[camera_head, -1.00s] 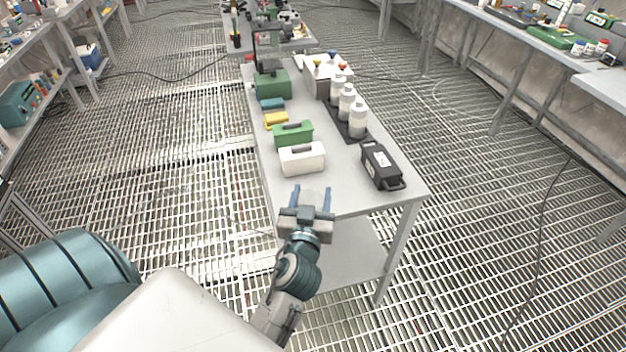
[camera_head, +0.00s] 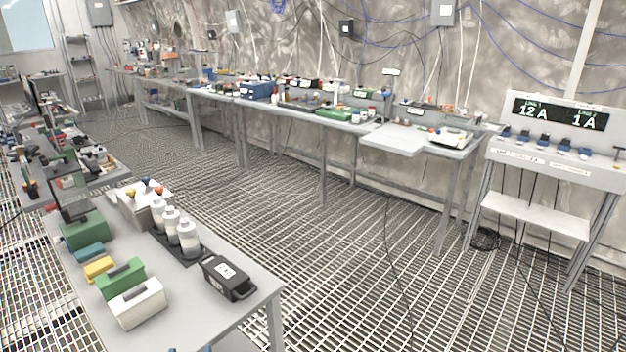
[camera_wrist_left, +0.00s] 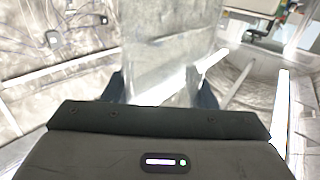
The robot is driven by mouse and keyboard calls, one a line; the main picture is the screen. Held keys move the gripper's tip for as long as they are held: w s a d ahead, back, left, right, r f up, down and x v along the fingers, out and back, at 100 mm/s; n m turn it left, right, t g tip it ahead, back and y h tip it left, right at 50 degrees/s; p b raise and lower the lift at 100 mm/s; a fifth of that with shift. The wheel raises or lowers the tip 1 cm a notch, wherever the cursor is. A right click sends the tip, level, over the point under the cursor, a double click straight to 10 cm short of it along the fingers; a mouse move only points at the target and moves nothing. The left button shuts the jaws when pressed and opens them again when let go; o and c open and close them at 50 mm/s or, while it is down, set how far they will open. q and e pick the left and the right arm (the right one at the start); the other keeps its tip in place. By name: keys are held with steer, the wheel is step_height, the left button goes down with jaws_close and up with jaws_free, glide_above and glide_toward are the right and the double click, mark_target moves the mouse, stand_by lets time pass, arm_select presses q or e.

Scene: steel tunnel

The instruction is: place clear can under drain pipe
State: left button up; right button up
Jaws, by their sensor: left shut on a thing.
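In the left wrist view my left gripper (camera_wrist_left: 160,92) is shut on a clear can (camera_wrist_left: 165,58). The can is see-through and pale, and fills the space between the two dark blue fingers. Its far end runs out of the top of the picture. In the head view only a small blue tip shows at the bottom edge, too little to tell which gripper it belongs to. My right gripper cannot be made out. I cannot pick out a drain pipe in either view.
A grey table (camera_head: 225,312) at lower left holds a black case (camera_head: 228,277), white bottles (camera_head: 172,230), a white box (camera_head: 137,302) and a green box (camera_head: 120,278). A long bench (camera_head: 335,122) lines the wall. A display stand (camera_head: 545,168) is at right. The grated floor between is clear.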

arm_select(q)
steer(key=shift+s+d+r+m+h, duration=0.15)
steer(key=shift+d+m+h, duration=0.45)
steer(key=shift+d+h, duration=0.35)
steer(key=shift+s+d+r+m+h, duration=0.25)
steer(key=shift+d+m+h, duration=0.2)
steer(key=shift+h, duration=0.2)
steer(key=shift+f, duration=0.1)
steer(key=shift+w+a+f+n+y, duration=0.2)
steer(key=shift+w+a+n+y, duration=0.1)
steer(key=shift+a+n+y, duration=0.4)
steer(key=shift+w+a+n+y, duration=0.15)
steer(key=shift+a+n+y, duration=0.3)
steer(key=shift+a+y, duration=0.55)
steer(key=shift+a+r+n+y, duration=0.15)
steer(key=shift+a+n+y, duration=0.35)
steer(key=shift+a+y, duration=0.25)
steer(key=a+y, duration=0.1)
steer(key=a+r+n+g+y, duration=0.1)
steer(key=a+n+y, duration=0.1)
steer(key=shift+s+r+g, duration=0.2)
steer(key=shift+r+g, duration=0.1)
steer(key=shift+r, duration=0.05)
